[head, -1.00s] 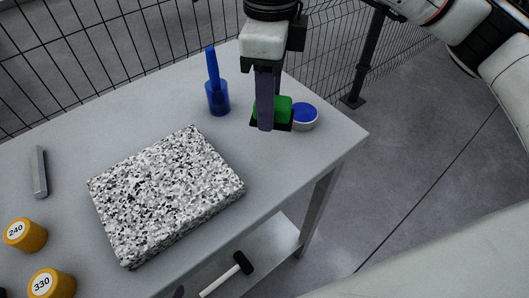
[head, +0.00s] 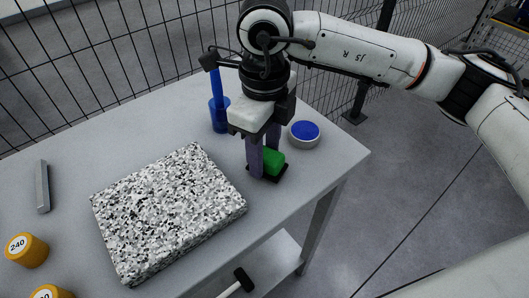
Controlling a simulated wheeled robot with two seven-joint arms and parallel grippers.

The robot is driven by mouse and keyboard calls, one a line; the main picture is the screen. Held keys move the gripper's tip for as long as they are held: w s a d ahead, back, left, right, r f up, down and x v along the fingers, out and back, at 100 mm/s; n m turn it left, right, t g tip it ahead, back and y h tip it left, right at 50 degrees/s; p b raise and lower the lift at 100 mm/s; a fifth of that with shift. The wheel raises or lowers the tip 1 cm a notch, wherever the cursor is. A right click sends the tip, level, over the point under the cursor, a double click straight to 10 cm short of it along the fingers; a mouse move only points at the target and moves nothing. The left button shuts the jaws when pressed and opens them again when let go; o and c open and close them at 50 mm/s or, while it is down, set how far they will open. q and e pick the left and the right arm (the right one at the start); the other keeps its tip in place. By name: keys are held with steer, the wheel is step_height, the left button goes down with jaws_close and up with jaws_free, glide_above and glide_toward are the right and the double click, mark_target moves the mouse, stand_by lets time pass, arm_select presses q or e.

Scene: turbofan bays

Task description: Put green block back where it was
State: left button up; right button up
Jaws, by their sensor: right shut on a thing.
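The green block (head: 273,160) is at the right part of the grey table (head: 310,190), by a dark flat base or patch (head: 279,176) under it. My right gripper (head: 262,165) points down with its fingers around the block and is shut on it. The near finger hides part of the block. I cannot tell whether the block touches the surface below. My left gripper is not in view.
A speckled slab (head: 168,210) lies left of the gripper. A blue cup with a blue handle (head: 219,115) and a round blue-topped tin (head: 304,134) stand close behind. Yellow cylinders (head: 27,250) and a grey bar (head: 42,187) are at left. A mesh fence (head: 120,50) runs behind.

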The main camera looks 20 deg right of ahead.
mark_target(265, 153)
steer(key=shift+f, duration=0.4)
steer(key=shift+f, duration=0.1)
steer(key=shift+f+b, duration=0.15)
steer(key=shift+b, duration=0.15)
steer(key=o, duration=1)
steer(key=shift+r, duration=0.2)
steer(key=shift+r+p, duration=0.2)
steer(key=shift+p, duration=0.25)
step_height(265, 153, up, 12)
steer(key=b, duration=0.1)
steer(key=shift+f, duration=0.15)
